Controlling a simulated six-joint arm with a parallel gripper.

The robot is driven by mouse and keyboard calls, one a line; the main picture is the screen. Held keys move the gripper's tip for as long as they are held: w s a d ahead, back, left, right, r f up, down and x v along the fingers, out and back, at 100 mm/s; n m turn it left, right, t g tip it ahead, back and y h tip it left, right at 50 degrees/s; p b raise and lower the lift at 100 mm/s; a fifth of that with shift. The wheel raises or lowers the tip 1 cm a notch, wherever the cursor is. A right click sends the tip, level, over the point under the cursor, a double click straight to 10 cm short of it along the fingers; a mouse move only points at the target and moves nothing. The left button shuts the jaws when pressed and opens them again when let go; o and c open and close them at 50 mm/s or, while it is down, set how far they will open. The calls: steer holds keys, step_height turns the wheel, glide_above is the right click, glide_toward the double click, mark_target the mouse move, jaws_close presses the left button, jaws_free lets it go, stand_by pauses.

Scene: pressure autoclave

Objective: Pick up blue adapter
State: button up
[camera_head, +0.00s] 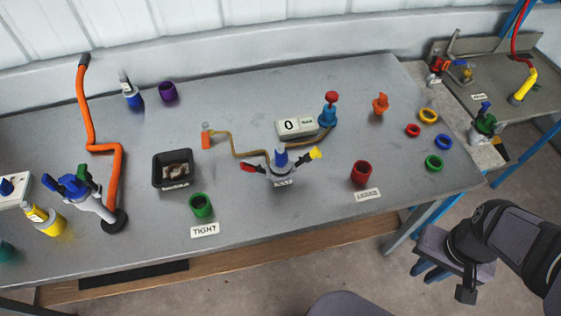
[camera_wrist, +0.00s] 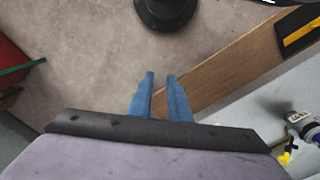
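The likely blue adapter (camera_head: 133,97) stands upright on the grey table at the back left in the head view. It has a blue lower body and a pale, labelled upper part. Other blue parts are a cone on the central fitting (camera_head: 281,158) and a blue-handled valve (camera_head: 75,186) at far left. My gripper (camera_head: 430,272) is off the table's front right side, far from the adapter. In the wrist view its two blue fingers (camera_wrist: 161,74) are apart with a narrow empty gap between them. The adapter is not identifiable in the wrist view.
A purple cup (camera_head: 168,91) is just right of the adapter. An orange bent pipe (camera_head: 84,110) rises to its left. A black tray (camera_head: 174,170), green cup (camera_head: 201,206) and red cup (camera_head: 361,174) stand further forward. Several coloured rings (camera_head: 428,116) lie at the right.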

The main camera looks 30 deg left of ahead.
steer(key=o, duration=0.5)
steer(key=shift+o, duration=0.2)
